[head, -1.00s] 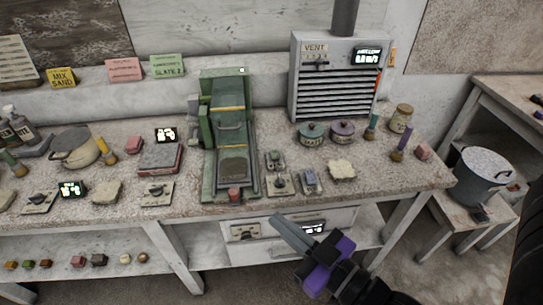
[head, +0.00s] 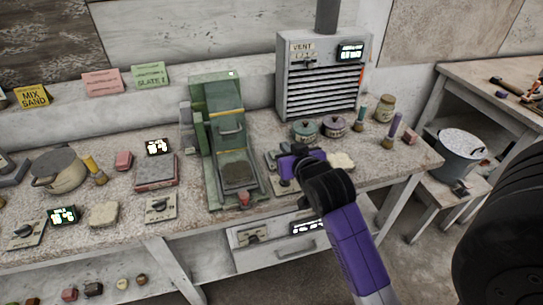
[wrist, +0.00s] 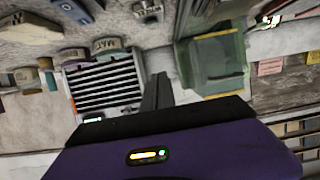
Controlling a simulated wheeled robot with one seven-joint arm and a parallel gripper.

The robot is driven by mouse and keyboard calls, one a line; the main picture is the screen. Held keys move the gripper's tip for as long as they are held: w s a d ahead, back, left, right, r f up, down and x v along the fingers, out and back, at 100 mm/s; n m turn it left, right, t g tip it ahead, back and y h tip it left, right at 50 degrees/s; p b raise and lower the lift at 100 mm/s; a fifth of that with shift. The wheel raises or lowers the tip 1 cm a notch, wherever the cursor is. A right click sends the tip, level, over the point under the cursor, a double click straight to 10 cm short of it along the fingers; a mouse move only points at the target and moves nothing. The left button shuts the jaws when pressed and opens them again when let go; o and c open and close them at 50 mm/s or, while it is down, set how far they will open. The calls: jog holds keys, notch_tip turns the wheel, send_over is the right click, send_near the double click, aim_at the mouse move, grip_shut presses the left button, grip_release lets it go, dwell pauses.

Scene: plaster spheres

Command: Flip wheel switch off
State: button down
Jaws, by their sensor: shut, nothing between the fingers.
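A small plate with switch parts (head: 274,158) lies on the bench right of the green machine (head: 222,130), partly covered by my gripper. I cannot tell which control is the wheel switch. A small pale switch plate (wrist: 148,9) shows at the top edge of the wrist view. My gripper (wrist: 160,77) shows its dark fingers together and empty there. In the head view its purple body hangs over the bench right of the machine, hiding its fingertips and the smaller control that stood beside the plate.
A grey vent box (head: 322,80) stands behind, with a green pot (head: 304,132) and a purple pot (head: 334,126) in front. Knob plates (head: 161,209) line the left front. A bucket (head: 461,155) stands at right.

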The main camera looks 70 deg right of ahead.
jog(key=shift+s+a+f+g, duration=0.15)
jog(key=shift+s+f+g, duration=0.15)
jog(key=shift+f, duration=0.35)
jog(key=shift+w, duration=0.1)
jog(key=x, duration=0.9)
jog(key=shift+w+p, duration=0.1)
jog(key=shift+p, duration=0.3)
notch_tip(320, 180, down, 3)
jog(key=shift+w+r, duration=0.1)
jog(key=shift+r, duration=0.1)
jog(key=shift+f, duration=0.95)
jog(key=shift+f, duration=0.1)
